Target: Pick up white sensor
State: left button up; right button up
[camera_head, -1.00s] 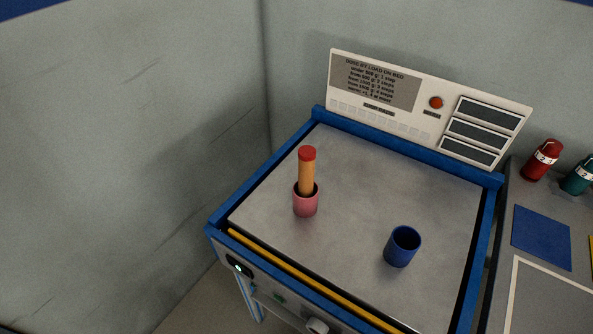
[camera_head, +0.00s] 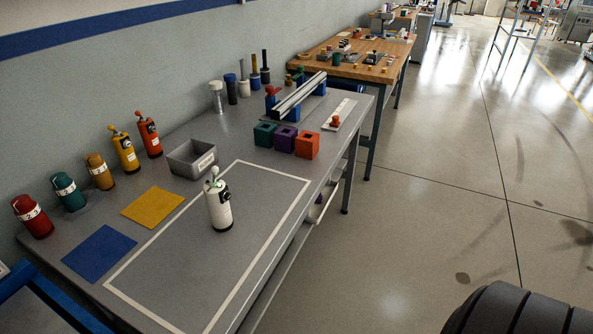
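Neither of my grippers shows in the head view. A dark ribbed rounded part at the bottom right corner looks like part of my own body.
Red (camera_head: 32,216), teal (camera_head: 68,191), brown, yellow and orange cylinders stand along the wall side. Blue (camera_head: 99,253) and yellow (camera_head: 153,207) mats lie flat. A grey bin (camera_head: 192,158) and coloured blocks (camera_head: 285,138) stand behind the sensor. The outlined area left of it is bare.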

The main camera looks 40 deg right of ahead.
aim_at(219, 208)
jog(key=z, duration=0.75)
jog(key=i+l+u, duration=0.1)
jog(key=l, duration=0.2)
jog(key=i+l+u, duration=0.1)
jog(key=i+l, duration=0.05)
jog(key=l, duration=0.1)
